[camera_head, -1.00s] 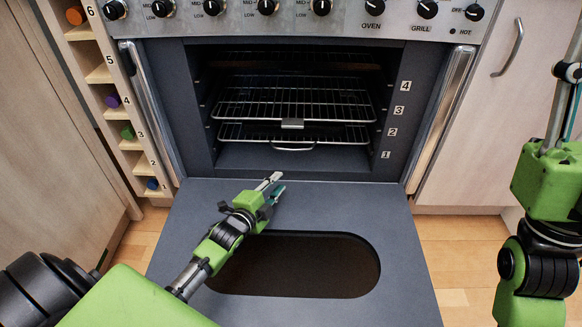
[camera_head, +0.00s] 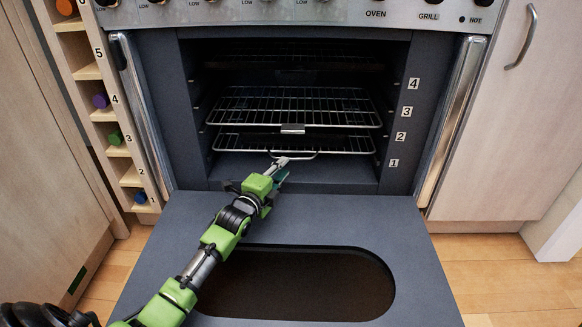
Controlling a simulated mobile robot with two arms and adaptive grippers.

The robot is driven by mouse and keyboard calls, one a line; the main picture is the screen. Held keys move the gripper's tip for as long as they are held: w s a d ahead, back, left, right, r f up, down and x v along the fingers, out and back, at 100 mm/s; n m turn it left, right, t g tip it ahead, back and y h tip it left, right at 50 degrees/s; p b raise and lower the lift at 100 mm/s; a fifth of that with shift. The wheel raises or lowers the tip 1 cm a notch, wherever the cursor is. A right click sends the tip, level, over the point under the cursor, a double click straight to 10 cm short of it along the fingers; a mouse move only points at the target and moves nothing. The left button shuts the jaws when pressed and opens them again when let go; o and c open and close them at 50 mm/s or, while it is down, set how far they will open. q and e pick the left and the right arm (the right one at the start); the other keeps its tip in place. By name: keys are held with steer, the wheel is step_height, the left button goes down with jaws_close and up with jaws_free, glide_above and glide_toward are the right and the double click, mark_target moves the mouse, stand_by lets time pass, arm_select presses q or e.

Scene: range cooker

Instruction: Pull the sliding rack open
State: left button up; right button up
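My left gripper (camera_head: 284,168) is at the cavity mouth, above the inner edge of the lowered door. Its fingers look apart, with the light finger's tip at or very near the lower rack's handle. I cannot tell whether they touch. My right gripper is not in view.
The oven door (camera_head: 400,240) is lowered flat, with a dark window. Upright metal handles (camera_head: 455,110) flank the oven. A numbered wooden side rack (camera_head: 95,115) with coloured knobs stands at left. Cabinet doors border both sides.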

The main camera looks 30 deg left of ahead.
mark_target(291, 159)
arm_select(q)
steer(key=w+b, duration=0.2)
steer(key=w, duration=0.1)
steer(key=w+b, duration=0.1)
steer(key=w, duration=0.1)
steer(key=shift+w+a+f, duration=0.15)
steer(key=shift+w+f, duration=0.05)
steer(key=shift+f, duration=0.2)
steer(key=shift+w+r+b, duration=0.1)
steer(key=shift+w+b, duration=0.3)
steer(key=shift+w, duration=0.25)
jaws_close()
